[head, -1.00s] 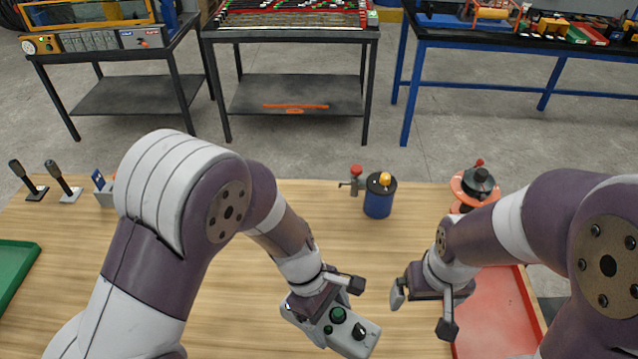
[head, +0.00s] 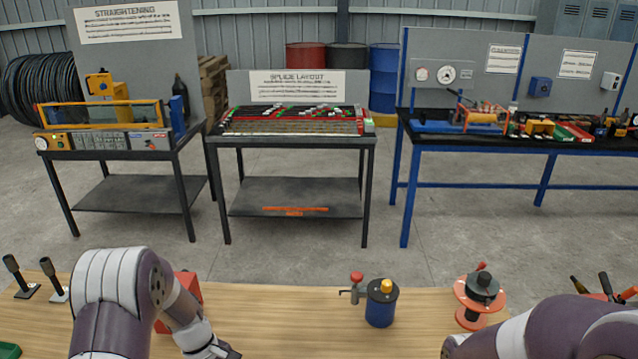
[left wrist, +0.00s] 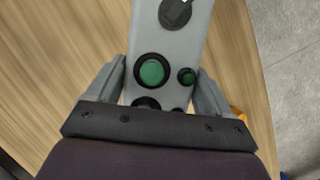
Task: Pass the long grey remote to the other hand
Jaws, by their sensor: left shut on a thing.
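The long grey remote (left wrist: 190,45) fills the middle of the left wrist view. It has green round buttons and a dark knob, and its upper end runs out of the frame. My left gripper (left wrist: 160,80) is shut on it, one finger along each side.
On the wooden table (head: 270,310) stand a blue can (head: 381,305) with a yellow top, a red-topped clamp-like item (head: 356,285), an orange-based reel (head: 477,300), a red box (head: 187,287) and two black-handled levers (head: 20,278). Workbenches stand across the floor.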

